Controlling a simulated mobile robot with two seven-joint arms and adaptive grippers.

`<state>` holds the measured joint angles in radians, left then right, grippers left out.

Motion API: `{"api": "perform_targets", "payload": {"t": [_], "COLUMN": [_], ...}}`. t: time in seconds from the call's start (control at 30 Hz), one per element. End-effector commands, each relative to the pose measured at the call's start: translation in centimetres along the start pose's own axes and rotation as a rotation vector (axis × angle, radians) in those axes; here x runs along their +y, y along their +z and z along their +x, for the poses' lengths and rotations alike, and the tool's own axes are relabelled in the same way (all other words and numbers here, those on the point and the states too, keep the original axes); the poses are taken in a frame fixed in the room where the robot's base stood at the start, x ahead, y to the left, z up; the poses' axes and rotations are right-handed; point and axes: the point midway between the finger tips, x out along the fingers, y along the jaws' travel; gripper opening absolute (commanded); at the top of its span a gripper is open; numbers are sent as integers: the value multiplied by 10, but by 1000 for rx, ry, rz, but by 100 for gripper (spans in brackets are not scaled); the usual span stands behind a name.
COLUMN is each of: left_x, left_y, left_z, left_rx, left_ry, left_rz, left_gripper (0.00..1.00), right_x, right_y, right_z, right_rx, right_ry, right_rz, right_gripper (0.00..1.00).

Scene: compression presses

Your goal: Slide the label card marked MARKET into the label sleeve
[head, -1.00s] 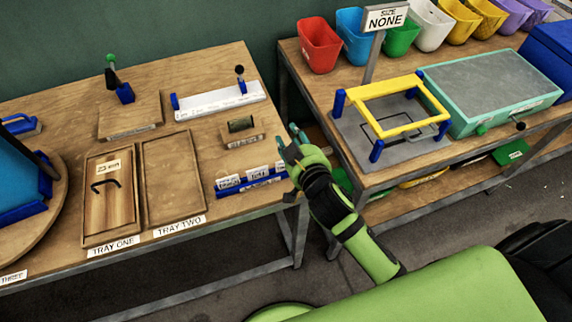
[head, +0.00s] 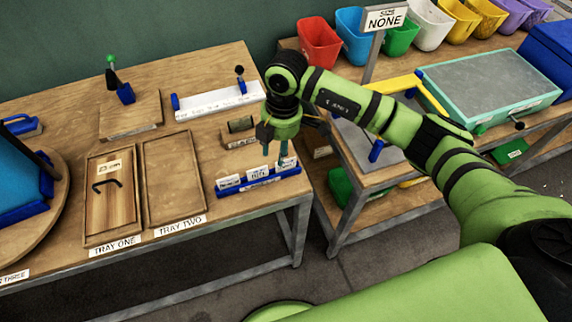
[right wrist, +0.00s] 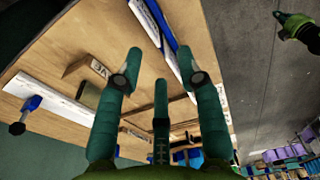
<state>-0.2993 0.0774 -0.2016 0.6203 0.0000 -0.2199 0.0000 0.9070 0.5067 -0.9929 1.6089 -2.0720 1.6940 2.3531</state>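A blue rack (head: 258,186) at the table's front right edge holds three upright white label cards: left (head: 228,181), middle (head: 257,172) and right (head: 289,162). Their print is too small to read surely. The sleeve seems to be the dark green piece (head: 241,124) on a small wooden block behind the rack; the block's lettering ends in "VE" in the right wrist view (right wrist: 98,68). My right gripper (head: 275,160) points down over the rack's right half, fingers apart and empty. Contact with a card cannot be told. A green and black part, likely my left gripper (right wrist: 292,24), shows in the right wrist view.
Wooden trays (head: 174,176) lie left of the rack. A white bar (head: 212,100) with a black-knobbed lever stands behind. A gap separates this table from the right bench, which holds a yellow frame (head: 432,97) and a teal press (head: 490,85).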

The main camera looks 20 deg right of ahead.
Motion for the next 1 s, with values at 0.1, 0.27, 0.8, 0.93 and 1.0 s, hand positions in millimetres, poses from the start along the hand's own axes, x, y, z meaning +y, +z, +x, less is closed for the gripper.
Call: {"api": "perform_targets", "payload": {"t": [0.1,0.27,0.8,0.93,1.0], "left_x": [-1,-2,-4,-4,-4], "left_y": [0,0,-2,-2,-2], "left_z": [-3,-13,-37,-36,-36], "left_rx": [-1,-2,-3,-2,-2], "left_ry": [-1,-2,-4,-4,-4], "left_rz": [0,-1,-2,-2,-2], "left_gripper": [0,0,0,0,0], "right_x": [3,2,2,2,2], "right_y": [22,27,30,30,30], "right_z": [-5,8,64,63,63], "right_rx": [-96,-112,-107,-106,-106], "right_ry": [-3,-6,-3,-3,-3], "right_rz": [61,73,67,67,67], "right_gripper": [37,37,37,29,11]}}
